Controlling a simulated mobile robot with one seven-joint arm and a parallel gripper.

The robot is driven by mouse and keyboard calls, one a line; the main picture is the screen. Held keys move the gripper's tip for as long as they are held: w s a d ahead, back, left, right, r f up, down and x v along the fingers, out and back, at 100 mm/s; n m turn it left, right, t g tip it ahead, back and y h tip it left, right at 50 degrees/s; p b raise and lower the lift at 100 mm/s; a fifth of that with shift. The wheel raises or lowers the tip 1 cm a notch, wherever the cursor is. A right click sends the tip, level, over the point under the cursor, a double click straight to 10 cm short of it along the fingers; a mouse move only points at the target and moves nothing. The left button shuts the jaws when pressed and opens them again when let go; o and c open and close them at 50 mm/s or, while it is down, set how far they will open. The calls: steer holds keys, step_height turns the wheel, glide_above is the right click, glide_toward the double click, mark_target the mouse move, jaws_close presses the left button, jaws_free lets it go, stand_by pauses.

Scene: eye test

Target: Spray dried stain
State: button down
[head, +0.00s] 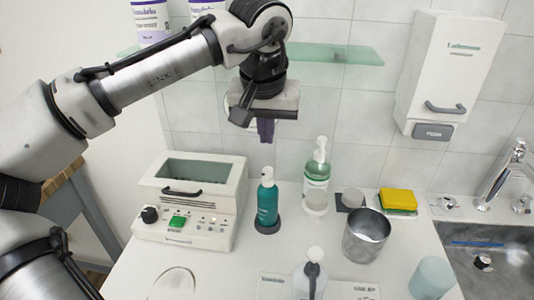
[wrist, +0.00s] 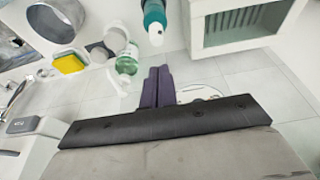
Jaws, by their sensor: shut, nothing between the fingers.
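My gripper (head: 265,131) is raised in front of the tiled wall, above the counter. Its dark purple fingers are together and empty; they also show in the wrist view (wrist: 157,87). A teal bottle (head: 268,204) with a white top stands upright on a dark round base below it; it shows in the wrist view (wrist: 153,16). A green bottle with a white pump (head: 316,184) stands to its right, also in the wrist view (wrist: 127,64). I cannot make out a stain.
A white device with a window (head: 190,205) stands left. A metal cup (head: 366,236), a yellow sponge (head: 398,199), a pale cup (head: 431,279) and a sink (head: 495,262) are right. A glass shelf (head: 335,54) and a wall dispenser (head: 449,70) are above. Some counter between is clear.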

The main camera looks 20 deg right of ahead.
mark_target(268, 167)
steer(key=x, duration=0.4)
steer(key=s+p+x, duration=0.1)
steer(key=x, duration=0.1)
steer(key=shift+a+f, duration=0.1)
steer(key=shift+f, duration=0.3)
